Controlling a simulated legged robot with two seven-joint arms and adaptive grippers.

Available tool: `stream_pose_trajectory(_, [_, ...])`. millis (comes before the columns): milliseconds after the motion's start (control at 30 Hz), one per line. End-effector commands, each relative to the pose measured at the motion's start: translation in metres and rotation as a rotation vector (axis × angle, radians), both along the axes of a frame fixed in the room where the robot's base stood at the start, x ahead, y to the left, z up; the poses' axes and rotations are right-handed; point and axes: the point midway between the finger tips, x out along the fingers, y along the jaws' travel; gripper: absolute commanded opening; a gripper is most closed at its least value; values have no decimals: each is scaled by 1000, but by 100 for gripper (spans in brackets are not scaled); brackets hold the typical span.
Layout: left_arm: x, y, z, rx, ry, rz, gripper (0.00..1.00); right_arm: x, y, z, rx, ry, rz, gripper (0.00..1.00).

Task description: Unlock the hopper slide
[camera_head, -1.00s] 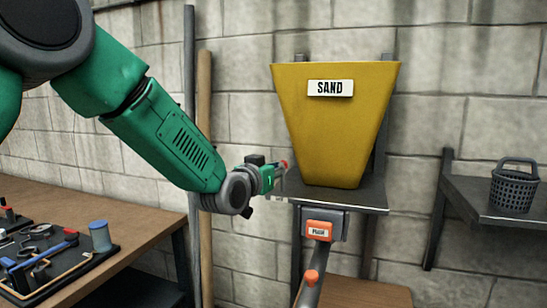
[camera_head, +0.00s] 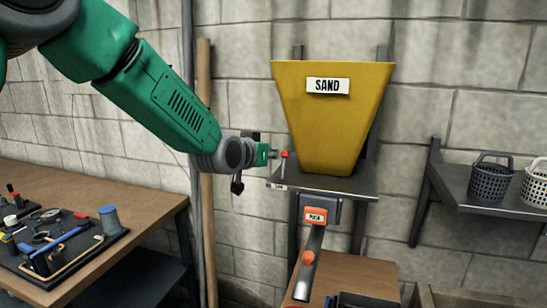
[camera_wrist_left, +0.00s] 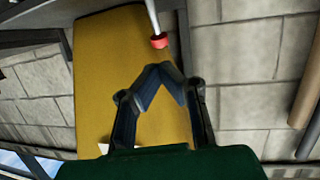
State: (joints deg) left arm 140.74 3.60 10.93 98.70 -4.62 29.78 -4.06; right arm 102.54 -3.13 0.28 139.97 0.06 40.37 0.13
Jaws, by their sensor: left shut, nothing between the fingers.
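A yellow hopper (camera_head: 335,120) labelled SAND stands on a grey wall shelf (camera_head: 345,188). A thin pin with a red knob (camera_head: 285,154) stands at the hopper's left side. The red knob also shows in the left wrist view (camera_wrist_left: 159,41), just beyond my fingertips. Under the shelf is a grey outlet with an orange label (camera_head: 316,215). A chute with an orange knob (camera_head: 308,258) runs down from it. My left gripper (camera_head: 277,154) is beside the red knob; in the left wrist view (camera_wrist_left: 160,70) its fingers meet, shut and empty, apart from the knob. My right gripper is out of view.
A bench (camera_head: 150,205) at left carries a dark tool tray (camera_head: 85,262). Poles (camera_head: 206,130) lean on the wall behind my left arm. A shelf at right holds a dark basket (camera_head: 490,180) and a white basket (camera_head: 537,185). A wooden surface (camera_head: 350,272) lies below the chute.

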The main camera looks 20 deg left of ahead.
Motion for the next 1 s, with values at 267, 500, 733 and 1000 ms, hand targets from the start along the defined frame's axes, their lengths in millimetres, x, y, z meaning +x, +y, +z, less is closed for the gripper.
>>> stream_pose_trajectory(267, [-38, 6, 15, 3, 2, 0, 0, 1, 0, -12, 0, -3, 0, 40])
stream_pose_trajectory(500, [-74, 15, 32, 1, -2, 1, 0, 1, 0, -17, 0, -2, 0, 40])
stream_pose_trajectory(733, [-79, 18, 33, 1, 2, 1, 0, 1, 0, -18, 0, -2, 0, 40])
stream_pose_trajectory(1000, [-80, 16, 34, 1, 0, 1, 0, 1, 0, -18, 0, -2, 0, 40])
